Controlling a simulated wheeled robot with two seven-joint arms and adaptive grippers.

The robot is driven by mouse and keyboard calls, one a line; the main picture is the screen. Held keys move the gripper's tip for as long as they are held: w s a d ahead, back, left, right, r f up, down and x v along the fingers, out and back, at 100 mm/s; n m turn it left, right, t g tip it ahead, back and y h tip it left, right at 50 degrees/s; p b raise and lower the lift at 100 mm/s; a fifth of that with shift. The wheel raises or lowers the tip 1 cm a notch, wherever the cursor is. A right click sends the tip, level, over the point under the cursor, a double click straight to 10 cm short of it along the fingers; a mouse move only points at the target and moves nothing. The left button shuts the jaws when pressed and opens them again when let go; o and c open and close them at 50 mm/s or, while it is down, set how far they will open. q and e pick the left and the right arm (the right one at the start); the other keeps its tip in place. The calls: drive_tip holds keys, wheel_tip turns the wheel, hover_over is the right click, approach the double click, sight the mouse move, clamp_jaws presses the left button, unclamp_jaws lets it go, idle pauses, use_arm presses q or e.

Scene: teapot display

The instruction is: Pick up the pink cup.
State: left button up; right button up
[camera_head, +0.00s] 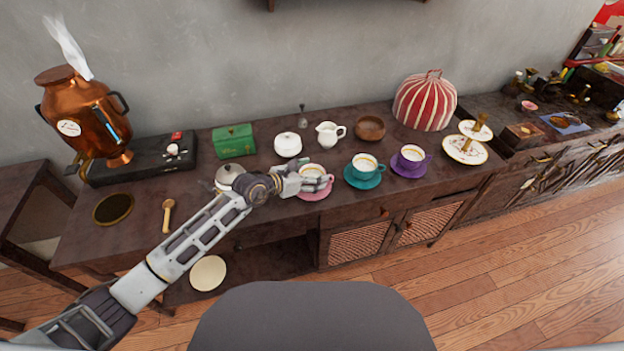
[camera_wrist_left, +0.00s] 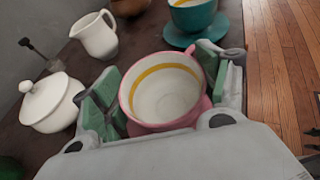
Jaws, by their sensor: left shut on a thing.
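The pink cup (camera_head: 313,170) is near the front edge of the counter, over its pink saucer (camera_head: 318,193). Its white inside with a gold band faces up in the left wrist view (camera_wrist_left: 162,98). My left gripper (camera_head: 306,183) is shut on the pink cup, with one green-padded finger on each side of it in the wrist view. The gripper hides part of the cup's side and of the saucer. I cannot tell whether the cup touches the saucer. My right gripper is not in view.
A teal cup (camera_head: 365,164) and a purple cup (camera_head: 411,157) on saucers stand to the right. Behind are a white sugar bowl (camera_head: 288,145), a white creamer (camera_head: 329,134) and a wooden bowl (camera_head: 370,128). A white lidded pot (camera_head: 228,176) stands close left of the gripper.

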use_arm(q)
drive_tip(key=shift+r, duration=0.1)
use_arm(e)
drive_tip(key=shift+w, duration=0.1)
use_arm(q)
drive_tip(key=shift+r, duration=0.85)
wheel_tip(320, 180, up, 8)
drive_tip(key=p, duration=0.1)
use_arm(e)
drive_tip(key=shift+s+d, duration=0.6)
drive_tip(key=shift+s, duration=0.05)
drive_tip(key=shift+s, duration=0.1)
